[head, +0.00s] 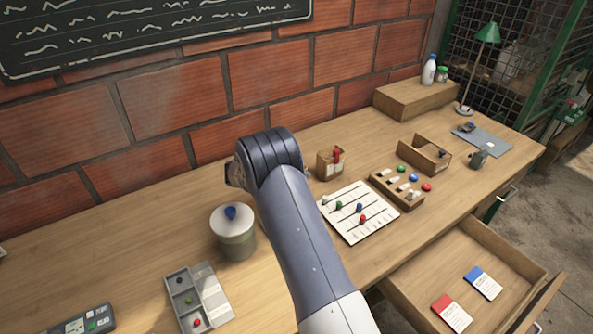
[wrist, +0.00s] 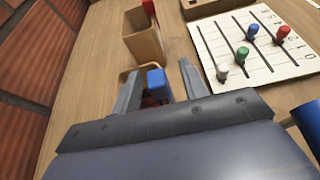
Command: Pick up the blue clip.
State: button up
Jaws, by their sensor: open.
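A small blue clip (wrist: 156,79) shows in the wrist view between the two fingers of my gripper (wrist: 158,83). The gripper is open, one finger on each side of the clip, and I cannot tell whether either touches it. The clip stands in or over a small tan-rimmed holder (wrist: 124,74), with something dark red just below it. Its lower part is hidden by my gripper. In the head view my arm covers this spot, so neither the clip nor my fingertips show there.
A wooden box (head: 323,168) with a red item stands just beyond. A white board (head: 346,226) with coloured pegs lies to its right. A lidded jar (head: 236,244) with a blue knob stands left of my arm. An open drawer (head: 425,290) juts out at lower right.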

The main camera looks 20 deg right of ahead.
jog(key=shift+a, duration=0.1)
jog(key=shift+c, duration=0.5)
grip_shut()
